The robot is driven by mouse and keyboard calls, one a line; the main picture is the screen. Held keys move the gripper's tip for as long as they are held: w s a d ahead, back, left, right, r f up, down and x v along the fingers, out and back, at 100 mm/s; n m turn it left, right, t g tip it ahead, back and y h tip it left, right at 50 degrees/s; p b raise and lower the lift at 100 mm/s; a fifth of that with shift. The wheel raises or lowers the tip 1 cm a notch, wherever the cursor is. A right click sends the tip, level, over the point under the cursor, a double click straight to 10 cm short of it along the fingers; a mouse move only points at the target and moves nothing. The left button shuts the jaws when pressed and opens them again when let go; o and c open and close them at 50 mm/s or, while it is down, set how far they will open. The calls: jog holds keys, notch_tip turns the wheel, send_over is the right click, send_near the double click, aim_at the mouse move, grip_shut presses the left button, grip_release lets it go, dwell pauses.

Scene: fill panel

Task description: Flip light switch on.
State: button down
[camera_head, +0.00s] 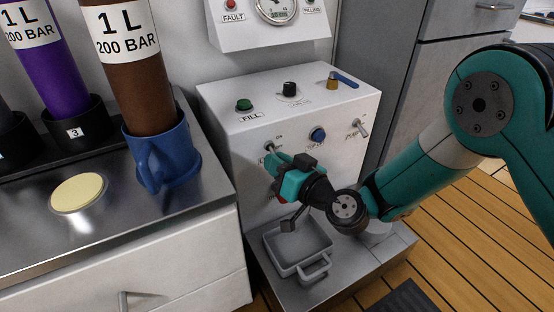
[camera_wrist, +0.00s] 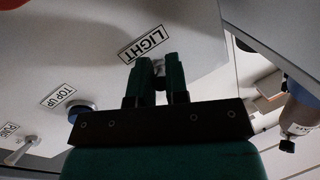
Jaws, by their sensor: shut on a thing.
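The white box-shaped panel (camera_head: 225,108) stands at the middle of the head view. The light switch (camera_wrist: 158,67) is a small metal lever on its front face, beside the LIGHT label (camera_wrist: 142,43). Whether the lever is up or down cannot be told.
A blue button (camera_head: 318,134) and a pump toggle (camera_head: 361,127) sit right of the gripper. A green button (camera_head: 244,104), a black knob (camera_head: 290,88) and a blue-handled valve (camera_head: 343,79) are on top. A grey tray (camera_head: 272,257) lies below. A blue mug (camera_head: 184,160) stands left.

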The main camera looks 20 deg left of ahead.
jog(key=shift+d+r+g+h+p, duration=0.15)
jog(key=shift+r+h+p, duration=0.35)
jog(key=shift+p, duration=1.8)
jog(key=shift+r+g+h+p, duration=0.15)
jog(key=shift+r+h+p, duration=0.35)
jog(key=shift+p, duration=1.8)
jog(key=h+p, duration=0.1)
jog(key=p, duration=0.2)
jog(key=m+g+p, duration=0.1)
jog(key=p, duration=0.3)
jog(key=shift+r+h+p, duration=0.3)
jog(key=shift+r+h, duration=0.05)
jog(key=shift+h, duration=0.05)
jog(key=p, duration=0.2)
jog(key=g+h+p, duration=0.1)
jog(key=p, duration=0.1)
jog(key=shift+r, duration=0.25)
jog(key=g+h+p, duration=0.2)
jog(key=h+p, duration=0.1)
jog(key=shift+w+r+m, duration=0.15)
jog(key=shift+r+m, duration=0.05)
jog(key=shift+m, duration=0.2)
jog(key=shift+p, duration=0.35)
jog(key=c, duration=1.2)
grip_release()
jog(key=shift+g, duration=0.3)
jog(key=p+v, duration=0.5)
jog(key=v, duration=1.2)
jog(key=shift+r+p, duration=0.3)
